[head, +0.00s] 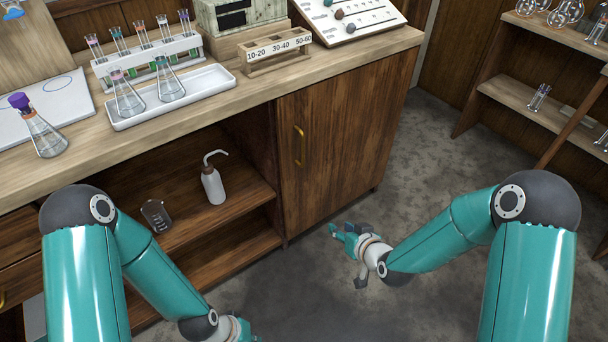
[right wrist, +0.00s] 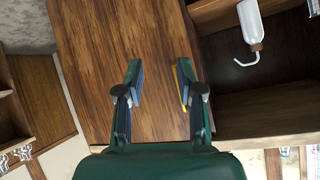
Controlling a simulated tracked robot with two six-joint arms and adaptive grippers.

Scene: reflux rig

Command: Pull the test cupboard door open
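The cupboard door (head: 335,150) is dark wood and stands shut under the bench top. Its upright brass handle (head: 299,145) is near the door's left edge. My right gripper (head: 345,238) is in front of the door, lower and to the right of the handle in the head view. In the right wrist view the gripper (right wrist: 160,80) is open and empty, facing the door (right wrist: 110,40). A yellow strip of the handle (right wrist: 176,78) shows beside the right-hand finger, which partly hides it. My left gripper (head: 245,334) is mostly cut off at the bottom edge.
Flasks, a tube rack (head: 150,60) and a labelled wooden block (head: 275,52) stand on the bench. The floor (head: 430,150) right of the door is clear.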

